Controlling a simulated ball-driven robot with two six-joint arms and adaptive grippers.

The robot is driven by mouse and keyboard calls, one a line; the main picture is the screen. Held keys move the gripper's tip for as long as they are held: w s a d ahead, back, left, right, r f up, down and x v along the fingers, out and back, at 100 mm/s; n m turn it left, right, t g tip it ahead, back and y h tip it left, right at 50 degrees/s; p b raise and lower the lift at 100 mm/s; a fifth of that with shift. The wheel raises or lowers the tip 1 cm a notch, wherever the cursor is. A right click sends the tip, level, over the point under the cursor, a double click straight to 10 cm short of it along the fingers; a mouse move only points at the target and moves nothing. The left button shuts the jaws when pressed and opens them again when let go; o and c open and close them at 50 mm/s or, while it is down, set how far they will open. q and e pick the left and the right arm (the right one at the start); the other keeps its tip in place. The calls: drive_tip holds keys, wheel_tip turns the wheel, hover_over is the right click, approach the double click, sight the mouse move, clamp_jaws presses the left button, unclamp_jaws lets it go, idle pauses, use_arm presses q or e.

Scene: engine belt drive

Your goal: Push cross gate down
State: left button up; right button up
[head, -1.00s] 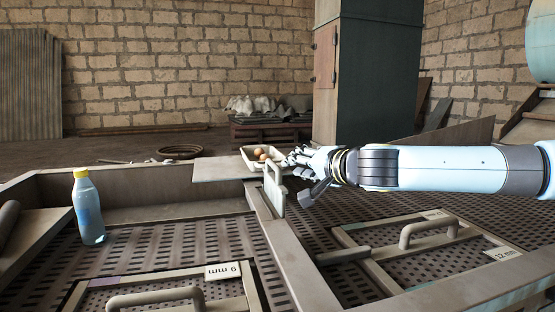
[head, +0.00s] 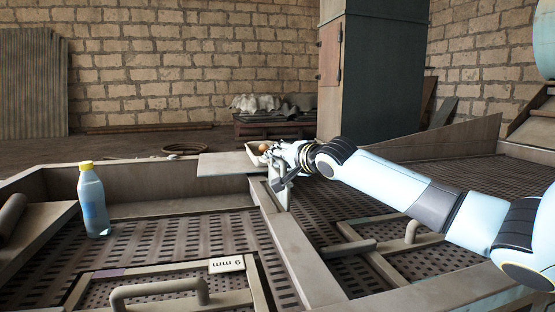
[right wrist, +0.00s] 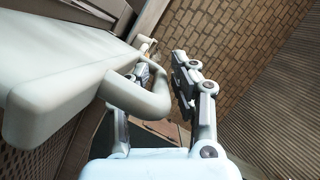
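Whether a finger touches the handle I cannot tell. My left gripper is not in view.
A bottle with a yellow cap (head: 91,200) stands on the left.

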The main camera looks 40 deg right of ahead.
clamp_jaws()
idle(0.3)
wheel_tip(320, 180, down, 3)
drive_tip(key=shift+r, duration=0.1)
unclamp_jaws()
drive_tip(key=v, duration=1.2)
drive_tip(key=shift+o, duration=0.2)
drive_tip(key=shift+r, duration=0.1)
